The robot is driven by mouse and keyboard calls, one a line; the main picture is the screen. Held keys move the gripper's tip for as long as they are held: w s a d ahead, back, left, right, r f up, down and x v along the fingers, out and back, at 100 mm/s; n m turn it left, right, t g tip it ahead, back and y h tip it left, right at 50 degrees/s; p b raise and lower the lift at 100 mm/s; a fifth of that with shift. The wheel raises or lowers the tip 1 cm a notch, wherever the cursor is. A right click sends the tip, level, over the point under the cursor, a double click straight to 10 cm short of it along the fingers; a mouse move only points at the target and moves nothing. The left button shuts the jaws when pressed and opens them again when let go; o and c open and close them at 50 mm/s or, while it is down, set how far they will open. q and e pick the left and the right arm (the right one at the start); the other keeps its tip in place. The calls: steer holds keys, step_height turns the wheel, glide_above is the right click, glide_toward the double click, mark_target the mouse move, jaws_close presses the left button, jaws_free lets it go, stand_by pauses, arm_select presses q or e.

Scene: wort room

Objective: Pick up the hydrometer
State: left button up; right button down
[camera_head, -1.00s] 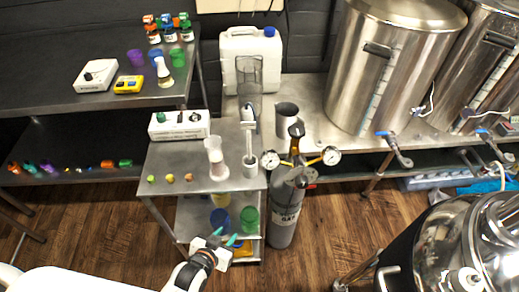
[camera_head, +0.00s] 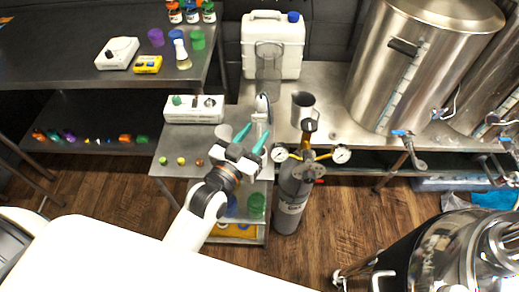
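I cannot tell for certain which item is the hydrometer. A slim, pale upright item (camera_head: 261,121) at the right of the small steel cart top (camera_head: 170,171) may be it. My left gripper (camera_head: 256,131) is over the cart's right part, its teal fingers spread on either side of that item's line of sight. It looks open and empty, and I cannot tell whether it touches anything. The gripper and wrist hide the middle of the cart top, where a clear cylinder stood earlier. My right gripper is not in view.
A white instrument box (camera_head: 194,109) and several small coloured balls are on the cart. A clear tall jar (camera_head: 269,62), a white jug (camera_head: 272,32) and a steel mug (camera_head: 303,108) stand behind. A gas cylinder with gauges (camera_head: 293,192) stands close at the right.

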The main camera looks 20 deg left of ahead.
mark_target(258, 129)
arm_select(q)
steer(key=w, duration=0.1)
steer(key=w+p, duration=0.1)
steer(key=w, duration=0.3)
steer(key=shift+w+d+f, duration=0.1)
steer(key=shift+d, duration=0.3)
steer(key=shift+c, duration=0.2)
jaws_close()
